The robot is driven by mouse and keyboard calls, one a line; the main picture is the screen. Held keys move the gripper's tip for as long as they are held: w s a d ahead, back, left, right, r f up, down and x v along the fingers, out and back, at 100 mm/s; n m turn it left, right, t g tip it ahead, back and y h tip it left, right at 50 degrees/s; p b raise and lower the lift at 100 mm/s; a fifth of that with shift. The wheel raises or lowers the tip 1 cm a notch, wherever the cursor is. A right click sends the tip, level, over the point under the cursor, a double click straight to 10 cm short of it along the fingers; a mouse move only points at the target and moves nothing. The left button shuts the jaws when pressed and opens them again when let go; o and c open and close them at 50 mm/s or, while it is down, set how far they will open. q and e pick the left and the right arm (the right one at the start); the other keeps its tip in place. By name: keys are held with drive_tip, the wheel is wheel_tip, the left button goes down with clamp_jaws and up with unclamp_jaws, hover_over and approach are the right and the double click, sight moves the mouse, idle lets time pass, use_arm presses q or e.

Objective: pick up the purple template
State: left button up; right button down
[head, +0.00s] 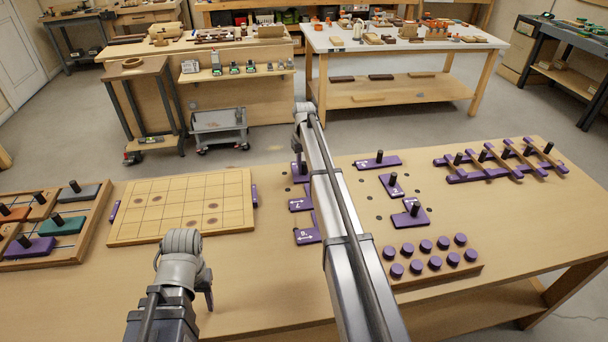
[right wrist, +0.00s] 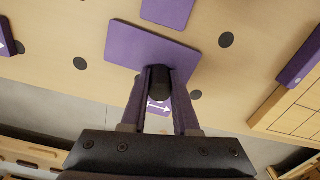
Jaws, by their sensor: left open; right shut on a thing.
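In the head view my right arm reaches over the bench, and my right gripper (head: 299,168) points down at the far end of a column of purple templates. In the right wrist view this gripper (right wrist: 159,90) is shut on the black knob of a purple template (right wrist: 140,44). I cannot tell whether that template touches the bench. The same template (head: 304,177) shows partly beside the fingers in the head view. A purple part with a white arrow shows between the fingers. My left gripper (head: 206,292) is open and empty above the near bench edge.
More purple templates (head: 307,235) lie partly behind my right arm, and others (head: 377,162) lie to its right. A purple-pegged block (head: 470,268), a slatted rack (head: 500,163), a gridded board (head: 170,234) and a tray of coloured templates (head: 88,236) share the bench.

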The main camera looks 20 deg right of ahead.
sight(304, 163)
use_arm(q)
drive_tip(key=shift+r, duration=0.15)
use_arm(e)
drive_tip(key=shift+r, duration=0.15)
wheel_tip(304, 163, up, 10)
drive_tip(key=p, duration=1)
use_arm(q)
wheel_tip(304, 163, up, 10)
